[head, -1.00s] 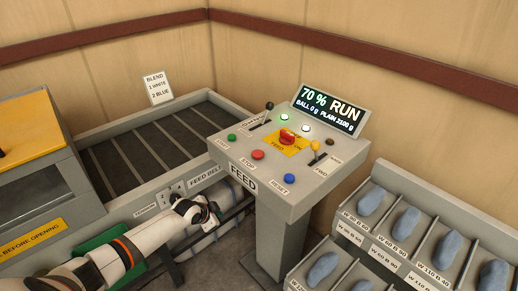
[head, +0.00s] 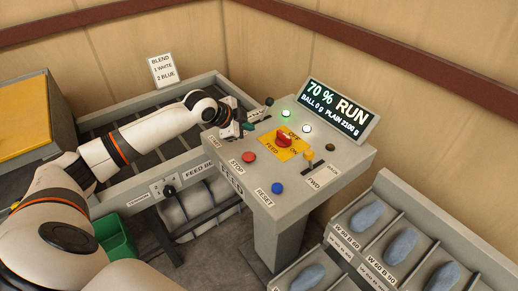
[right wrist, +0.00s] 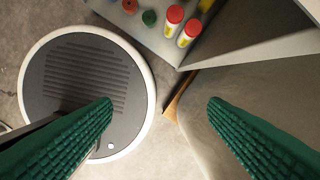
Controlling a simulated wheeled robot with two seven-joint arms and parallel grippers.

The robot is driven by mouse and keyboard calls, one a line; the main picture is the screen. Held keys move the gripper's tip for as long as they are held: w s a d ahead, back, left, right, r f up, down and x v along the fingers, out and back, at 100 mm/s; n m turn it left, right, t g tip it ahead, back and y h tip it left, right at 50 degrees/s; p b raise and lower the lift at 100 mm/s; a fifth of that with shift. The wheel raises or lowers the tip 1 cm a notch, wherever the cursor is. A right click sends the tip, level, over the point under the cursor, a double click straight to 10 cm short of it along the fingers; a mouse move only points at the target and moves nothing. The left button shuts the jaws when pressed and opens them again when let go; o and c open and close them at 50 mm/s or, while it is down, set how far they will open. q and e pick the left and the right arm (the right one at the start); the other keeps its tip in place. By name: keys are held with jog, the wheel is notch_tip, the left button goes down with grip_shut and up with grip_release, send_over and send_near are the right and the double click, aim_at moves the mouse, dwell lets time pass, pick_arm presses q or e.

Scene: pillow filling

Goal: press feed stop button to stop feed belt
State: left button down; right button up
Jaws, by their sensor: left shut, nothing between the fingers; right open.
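The red STOP button (head: 249,157) sits on the front left of the grey control panel (head: 318,187), between the START label and the blue RESET button (head: 277,188). My left gripper (head: 243,127) is shut and empty over the panel's left part, behind and slightly left of the STOP button and apart from it. It hides the green start button. The display (head: 336,108) reads 70 % RUN. The feed belt (head: 120,124) lies behind my left arm. In the right wrist view my right gripper (right wrist: 160,104) is open and empty, above the floor.
Bins with blue-grey pieces (head: 368,216) stand at the lower right.

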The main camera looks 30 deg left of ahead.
aim_at(246, 158)
jog(key=s+a, duration=0.2)
jog(key=s, duration=0.4)
pick_arm(q)
jog(key=f+b, duration=0.1)
jog(key=s+f+b, duration=0.1)
jog(key=b, duration=0.1)
jog(key=shift+a+f, duration=0.2)
jog(key=shift+f, duration=0.2)
notch_tip(246, 158, down, 4)
jog(key=b, duration=0.3)
jog(key=shift+s+r, duration=0.1)
jog(key=shift+r, duration=0.05)
jog(key=shift+f+b, duration=0.45)
jog(key=shift+f, duration=0.55)
pick_arm(e)
notch_tip(246, 158, down, 7)
jog(key=w, duration=0.2)
jog(key=shift+w+d, duration=0.25)
jog(key=shift+d, duration=0.2)
jog(key=shift+w+a, duration=0.1)
jog(key=shift+a, duration=0.05)
pick_arm(q)
jog(key=shift+f, duration=0.4)
pick_arm(e)
jog(key=shift+r, duration=0.1)
